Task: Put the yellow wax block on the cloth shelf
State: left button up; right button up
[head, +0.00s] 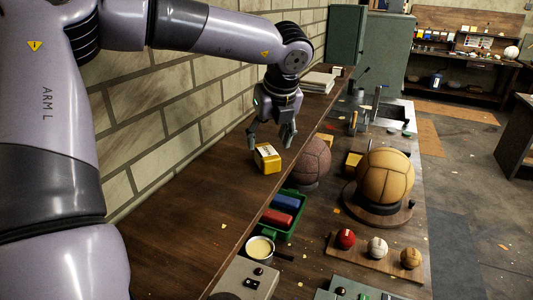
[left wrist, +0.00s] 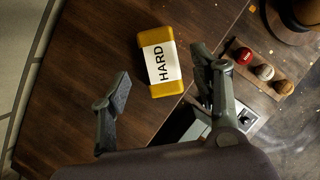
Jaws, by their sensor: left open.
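The yellow wax block (head: 267,158), with a white label, lies on a long raised wooden shelf (head: 190,225) along the brick wall. In the left wrist view the block (left wrist: 161,88) shows its label reading HARD. My left gripper (head: 269,146) is open just above and behind the block, with its fingers pointing down and apart. In the left wrist view the block lies beyond and between the finger ends, with no visible grip on it. A stack of pale folded sheets or cloths (head: 318,82) lies at the shelf's far end. My right gripper is not seen.
Below the shelf, a workbench (head: 318,205) holds a brown ball (head: 311,158), a tan ball on a round stand (head: 385,176), and a green tray (head: 269,228) with red and blue pieces. Three small balls sit on a board (head: 376,262). A green cabinet (head: 345,46) stands behind.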

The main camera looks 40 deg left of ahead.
pick_arm(q)
jog(key=b+v, duration=0.1)
jog(key=v, duration=0.6)
jog(key=shift+r, duration=0.15)
jog(key=shift+s+d, duration=0.1)
